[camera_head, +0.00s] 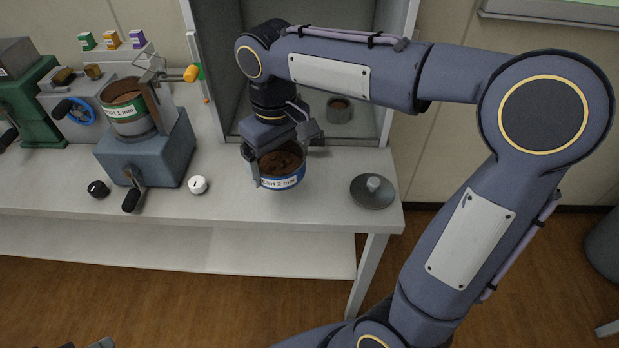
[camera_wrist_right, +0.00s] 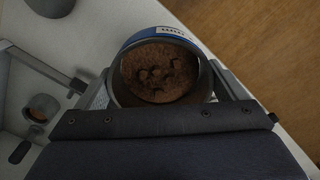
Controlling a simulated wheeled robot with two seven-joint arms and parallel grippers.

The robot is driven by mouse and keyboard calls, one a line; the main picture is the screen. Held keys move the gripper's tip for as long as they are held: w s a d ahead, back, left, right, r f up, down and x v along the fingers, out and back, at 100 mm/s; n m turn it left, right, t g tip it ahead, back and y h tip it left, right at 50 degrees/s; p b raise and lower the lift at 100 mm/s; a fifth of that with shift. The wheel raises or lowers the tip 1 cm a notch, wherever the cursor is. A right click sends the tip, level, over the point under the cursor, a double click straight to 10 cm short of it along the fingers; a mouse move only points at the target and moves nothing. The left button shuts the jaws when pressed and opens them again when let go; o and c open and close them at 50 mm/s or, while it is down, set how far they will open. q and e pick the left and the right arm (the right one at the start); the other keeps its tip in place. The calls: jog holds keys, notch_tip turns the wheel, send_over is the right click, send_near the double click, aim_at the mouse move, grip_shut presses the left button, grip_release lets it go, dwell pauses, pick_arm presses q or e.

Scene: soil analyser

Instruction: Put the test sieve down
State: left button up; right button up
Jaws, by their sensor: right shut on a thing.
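The test sieve (camera_head: 281,182) is a round metal ring with a blue band and a white mesh label, holding dark brown soil. My right gripper (camera_head: 280,158) is shut on it, one finger on each side. In the right wrist view the sieve (camera_wrist_right: 128,88) sits between the two fingers, its soil level and clumped. The sieve is upright over the white bench in front of the open cabinet. I cannot tell whether its base touches the bench. Only a small grey part at the bottom left edge of the head view may be my left gripper (camera_head: 88,344); its jaws cannot be made out.
A grey disc with a knob (camera_head: 372,198) lies right of the sieve near the bench (camera_head: 240,208) edge. A small cup (camera_head: 339,112) stands inside the cabinet (camera_head: 222,60). Left are a blue-grey cranked machine (camera_head: 150,160) with a green-banded sieve (camera_head: 130,112), and white (camera_head: 198,185) and black (camera_head: 98,189) knobs.

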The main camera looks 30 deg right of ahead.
jog(key=d+f, duration=0.6)
jog(key=shift+w+d+f+b, duration=0.15)
jog(key=shift+w+d+b, duration=0.05)
jog(key=shift+w+b, duration=0.15)
jog(key=shift+d+f, duration=0.15)
jog(key=shift+f, duration=0.8)
jog(key=shift+d+f, duration=0.15)
jog(key=shift+f, duration=0.75)
jog(key=shift+f+b, duration=0.15)
jog(key=shift+b, duration=0.2)
jog(key=o, duration=1)
